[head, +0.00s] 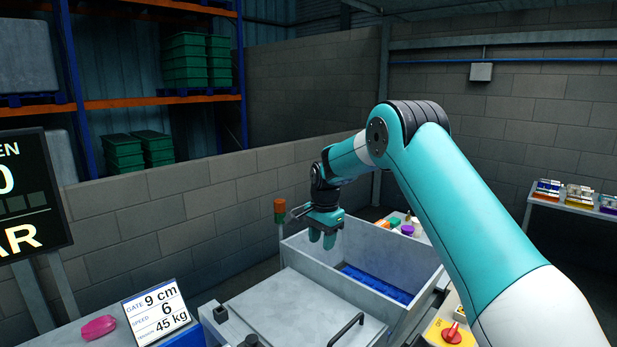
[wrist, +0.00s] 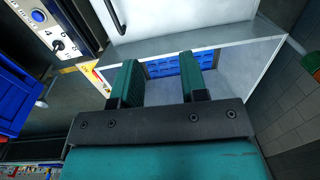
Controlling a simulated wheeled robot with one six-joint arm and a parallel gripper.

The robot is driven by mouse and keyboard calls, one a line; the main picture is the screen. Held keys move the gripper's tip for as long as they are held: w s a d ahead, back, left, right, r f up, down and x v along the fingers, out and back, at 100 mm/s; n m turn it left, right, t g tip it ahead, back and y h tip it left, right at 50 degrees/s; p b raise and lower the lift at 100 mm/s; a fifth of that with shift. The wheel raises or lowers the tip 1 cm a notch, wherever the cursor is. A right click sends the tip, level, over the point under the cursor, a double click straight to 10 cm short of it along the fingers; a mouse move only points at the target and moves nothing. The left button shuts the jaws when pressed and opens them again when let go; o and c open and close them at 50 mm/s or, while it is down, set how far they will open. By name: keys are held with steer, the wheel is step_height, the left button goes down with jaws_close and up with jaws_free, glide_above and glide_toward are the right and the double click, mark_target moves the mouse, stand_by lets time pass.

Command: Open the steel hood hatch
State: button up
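The steel hood hatch (head: 285,305) is a flat grey lid at the bottom middle of the head view. It lies closed over the near part of a steel housing. Its black bar handle (head: 347,331) is near its right edge; the handle also shows at the top of the wrist view (wrist: 117,18), beside the pale lid (wrist: 180,18). My gripper (head: 322,238) points down above the open far part of the housing, beyond the hatch and apart from the handle. In the wrist view its two green fingers (wrist: 161,78) are spread with nothing between them.
The housing's open bay (head: 385,255) has steel walls and a blue grid belt (head: 378,285) inside. A red-and-green stack light (head: 280,209) stands at its left. A red rotary switch (head: 451,331) is on a yellow plate at right. A sign (head: 160,312) stands left.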

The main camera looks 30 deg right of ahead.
steer(key=w+a+r+p, duration=0.1)
steer(key=w+r, duration=0.1)
steer(key=r, duration=0.5)
steer(key=w+r+p, duration=0.2)
steer(key=w+r, duration=0.1)
steer(key=r, duration=0.4)
steer(key=shift+a+r, duration=0.35)
steer(key=shift+r, duration=0.05)
stand_by(0.5)
steer(key=shift+s, duration=0.1)
stand_by(0.4)
